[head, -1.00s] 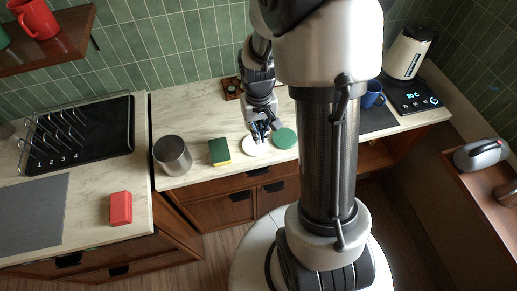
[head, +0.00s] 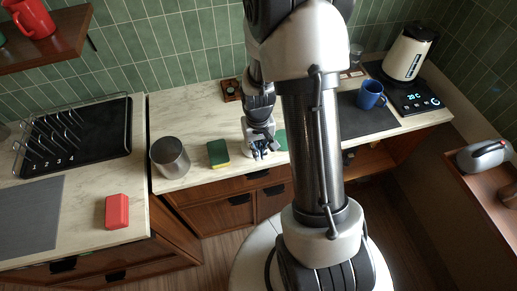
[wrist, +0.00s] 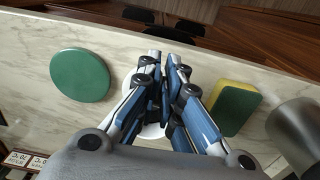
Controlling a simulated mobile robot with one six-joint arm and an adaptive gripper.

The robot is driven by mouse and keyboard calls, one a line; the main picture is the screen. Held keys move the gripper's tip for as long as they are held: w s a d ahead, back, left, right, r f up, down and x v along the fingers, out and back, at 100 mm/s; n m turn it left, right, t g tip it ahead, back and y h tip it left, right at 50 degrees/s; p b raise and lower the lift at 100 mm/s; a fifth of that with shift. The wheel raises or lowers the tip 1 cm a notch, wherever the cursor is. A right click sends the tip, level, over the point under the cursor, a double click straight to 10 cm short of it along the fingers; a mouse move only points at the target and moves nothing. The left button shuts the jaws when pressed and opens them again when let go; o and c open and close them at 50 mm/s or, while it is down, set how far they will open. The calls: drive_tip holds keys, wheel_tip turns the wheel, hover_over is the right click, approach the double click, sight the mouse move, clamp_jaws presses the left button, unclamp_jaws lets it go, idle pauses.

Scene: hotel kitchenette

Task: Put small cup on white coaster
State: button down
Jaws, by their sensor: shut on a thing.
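My gripper (head: 262,152) is low over the counter, left of the green coaster (head: 281,140). In the wrist view my gripper (wrist: 168,72) has its fingers close together around something small, probably the small cup. The fingers hide nearly all of it, so its shape and whether it touches the surface below cannot be told. The white coaster (wrist: 152,131) shows as a pale round edge beneath the fingers; the gripper hides most of it. The green coaster (wrist: 80,75) lies flat beside it, apart from the fingers.
A green and yellow sponge (head: 218,153) and a grey metal canister (head: 170,157) stand left of my gripper. A blue mug (head: 371,94) stands on a dark mat (head: 362,122) to the right. The counter's front edge is close to the gripper.

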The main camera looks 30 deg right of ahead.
drive_tip(key=c, duration=2.2)
unclamp_jaws()
drive_tip(key=shift+f, duration=0.2)
drive_tip(key=shift+c, duration=0.2)
drive_tip(key=o, duration=0.5)
drive_tip(key=shift+r, duration=0.1)
drive_tip(key=shift+c, duration=0.2)
drive_tip(key=s+a+r+n+t+p, duration=0.1)
drive_tip(key=s+a+r, duration=0.1)
drive_tip(key=r, duration=0.7)
drive_tip(key=s+a+r+t+p, duration=0.1)
drive_tip(key=s+a+r, duration=0.1)
drive_tip(key=r, duration=0.6)
drive_tip(key=s+a+r+n+p, duration=0.1)
drive_tip(key=a+r, duration=0.2)
drive_tip(key=r, duration=0.6)
drive_tip(key=s+a+r+t, duration=0.1)
drive_tip(key=s+a+r, duration=0.1)
drive_tip(key=s, duration=0.3)
drive_tip(key=s+a+r+n+t, duration=0.1)
drive_tip(key=s+a+r, duration=0.1)
drive_tip(key=s, duration=0.3)
drive_tip(key=shift+r+t, duration=0.3)
drive_tip(key=shift+r, duration=0.45)
